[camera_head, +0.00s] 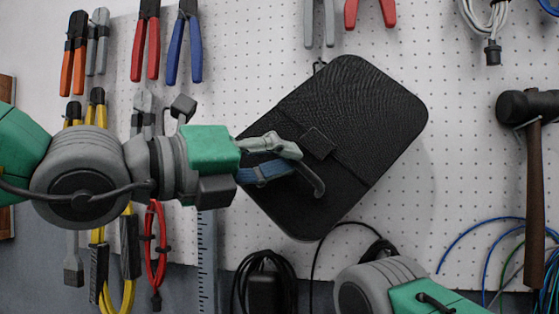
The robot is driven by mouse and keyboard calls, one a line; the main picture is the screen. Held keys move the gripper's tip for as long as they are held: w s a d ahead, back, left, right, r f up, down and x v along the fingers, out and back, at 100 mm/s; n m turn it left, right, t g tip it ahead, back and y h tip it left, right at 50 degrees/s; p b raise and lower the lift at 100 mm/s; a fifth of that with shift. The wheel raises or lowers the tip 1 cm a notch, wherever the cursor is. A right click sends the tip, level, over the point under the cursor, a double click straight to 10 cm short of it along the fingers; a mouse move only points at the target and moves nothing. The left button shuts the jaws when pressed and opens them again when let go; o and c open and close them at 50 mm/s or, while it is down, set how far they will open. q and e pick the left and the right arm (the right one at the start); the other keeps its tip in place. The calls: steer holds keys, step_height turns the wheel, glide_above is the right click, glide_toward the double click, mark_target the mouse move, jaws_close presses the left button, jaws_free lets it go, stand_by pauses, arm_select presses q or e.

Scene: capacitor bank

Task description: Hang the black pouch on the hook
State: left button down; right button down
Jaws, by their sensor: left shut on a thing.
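The black pouch (365,105) is a flat, rounded rectangle with a textured flap and a small tab, in front of the white pegboard. It is tilted, its upper right corner higher than its lower left part. My left gripper (305,170) comes in from the left and is shut on the pouch, its fingers over the pouch's left side near the tab.
Pliers with orange, red and blue handles (183,45) hang at the upper left, red-handled ones (370,12) at the top. A hammer (534,180) hangs at the right. Coiled black cable (265,285) hangs below the pouch. Bare pegboard (460,130) lies between pouch and hammer.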

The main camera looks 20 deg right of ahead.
stand_by(0.4)
arm_select(q)
steer(key=c, duration=1.5)
jaws_free()
steer(key=shift+d, duration=0.1)
